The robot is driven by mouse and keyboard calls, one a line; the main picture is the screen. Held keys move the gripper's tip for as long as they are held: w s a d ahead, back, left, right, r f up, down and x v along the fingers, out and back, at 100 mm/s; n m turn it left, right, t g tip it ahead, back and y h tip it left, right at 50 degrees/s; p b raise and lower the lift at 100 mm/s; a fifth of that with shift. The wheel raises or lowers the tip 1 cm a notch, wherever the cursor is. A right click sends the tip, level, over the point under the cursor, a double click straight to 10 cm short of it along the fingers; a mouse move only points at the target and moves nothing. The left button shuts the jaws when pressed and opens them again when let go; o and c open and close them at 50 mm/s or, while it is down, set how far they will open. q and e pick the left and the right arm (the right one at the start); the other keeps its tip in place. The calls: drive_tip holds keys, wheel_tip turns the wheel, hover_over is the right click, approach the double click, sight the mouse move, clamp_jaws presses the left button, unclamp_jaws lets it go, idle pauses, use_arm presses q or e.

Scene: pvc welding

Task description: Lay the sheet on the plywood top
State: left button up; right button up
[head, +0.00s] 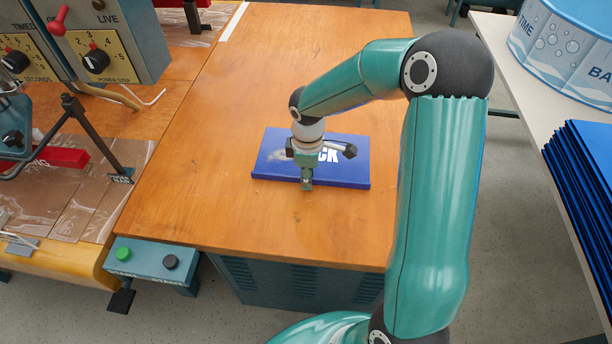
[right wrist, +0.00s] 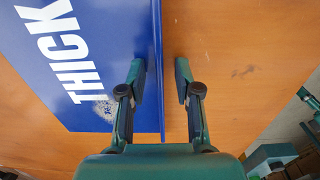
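A blue sheet (head: 268,170), lettered THICK in white, lies flat on the orange-brown plywood top (head: 220,130), near its middle. It also shows in the right wrist view (right wrist: 110,30), with its edge running between my fingers. My right gripper (head: 306,186) is over the sheet's near edge. In the right wrist view, its fingers (right wrist: 160,82) are apart, one on each side of that edge. I cannot tell whether either finger touches the sheet. The arm hides part of the sheet and its lettering. My left gripper is not in view.
A machine with dials (head: 100,45) and a bed under clear film (head: 80,200) stand at the left. A button box (head: 155,262) is at the top's front left corner. At the right, a table holds a stack of blue sheets (head: 585,170) and a blue tub (head: 570,50). The far plywood is clear.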

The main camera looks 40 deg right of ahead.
wheel_tip(320, 180, up, 12)
drive_tip(key=shift+p, duration=0.3)
idle(0.5)
